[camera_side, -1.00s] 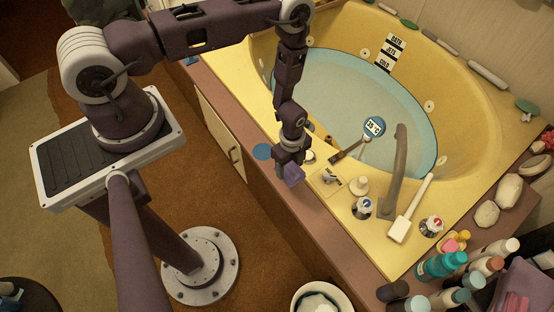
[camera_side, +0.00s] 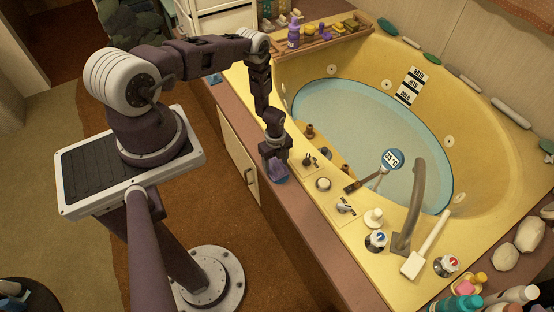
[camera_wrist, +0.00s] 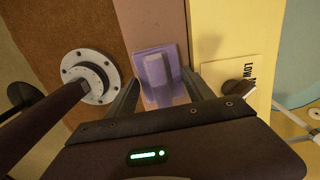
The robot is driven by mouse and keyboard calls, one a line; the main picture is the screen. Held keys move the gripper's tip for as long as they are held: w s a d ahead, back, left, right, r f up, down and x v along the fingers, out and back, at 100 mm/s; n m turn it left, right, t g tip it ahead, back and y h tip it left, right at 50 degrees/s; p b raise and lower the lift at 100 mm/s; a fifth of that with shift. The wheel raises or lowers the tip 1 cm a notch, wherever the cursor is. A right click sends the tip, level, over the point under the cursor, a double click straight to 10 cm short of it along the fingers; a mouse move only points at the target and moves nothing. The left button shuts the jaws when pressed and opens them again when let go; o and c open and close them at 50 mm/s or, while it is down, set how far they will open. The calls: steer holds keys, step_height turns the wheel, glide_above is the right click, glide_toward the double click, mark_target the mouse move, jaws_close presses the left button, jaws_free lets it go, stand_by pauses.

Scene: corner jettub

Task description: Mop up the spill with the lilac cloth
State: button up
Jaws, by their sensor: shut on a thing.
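The lilac cloth (camera_side: 268,166) is at the end of my gripper (camera_side: 273,154), low over the brown ledge beside the tub. In the wrist view the cloth (camera_wrist: 146,66) is a flat pad with a raised block, which stands between the two fingers of my gripper (camera_wrist: 161,84). My gripper is shut on it. A blue patch, the spill (camera_side: 282,180), shows just below the cloth in the side view. The cloth and gripper hide part of it. I cannot tell whether the cloth presses on the ledge.
The yellow tub (camera_side: 470,100) with water lies right of the ledge. A wooden rack (camera_side: 330,35) holds bottles at the back. The brown ledge (camera_side: 318,240) is clear toward the front.

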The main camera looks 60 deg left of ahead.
mark_target(282, 175)
steer(key=shift+d+f, duration=0.25)
steer(key=shift+f, duration=0.1)
steer(key=shift+w+d, duration=0.1)
steer(key=shift+d, duration=1.85)
steer(key=a, duration=0.4)
steer(key=shift+a, duration=0.1)
steer(key=d, duration=0.4)
steer(key=shift+d, duration=0.35)
steer(key=shift+a, duration=1.15)
steer(key=shift+a+r, duration=0.1)
steer(key=shift+r, duration=3.25)
